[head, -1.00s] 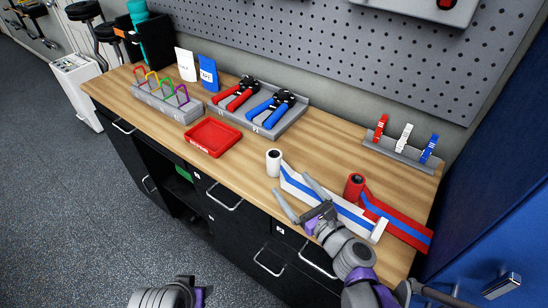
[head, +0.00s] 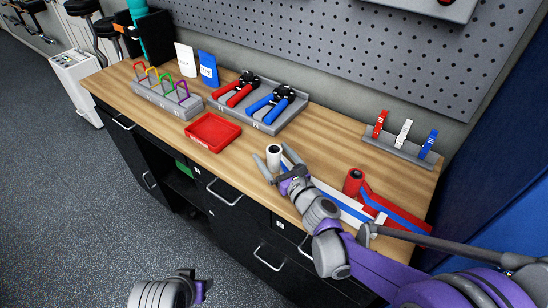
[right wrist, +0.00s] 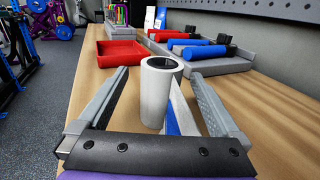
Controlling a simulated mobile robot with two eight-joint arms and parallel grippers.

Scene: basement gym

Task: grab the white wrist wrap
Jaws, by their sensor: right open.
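The white wrist wrap stands on the wooden bench with its rolled end (head: 273,153) at the left and a blue-striped tail (head: 345,205) running right, partly hidden under my right arm. My right gripper (head: 271,164) is open, its fingers at the near side of the roll. In the right wrist view, the white roll (right wrist: 160,92) stands upright between the two open fingers (right wrist: 158,95), with gaps on both sides. My left arm shows at the bottom of the head view, but its gripper jaws are not clearly visible.
A red wrist wrap (head: 355,182) lies just right of the white one. A red tray (head: 213,132) is to the left. Hand grippers with red and blue handles (head: 271,104) sit in a grey holder behind. A clip rack (head: 398,150) stands at the back right.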

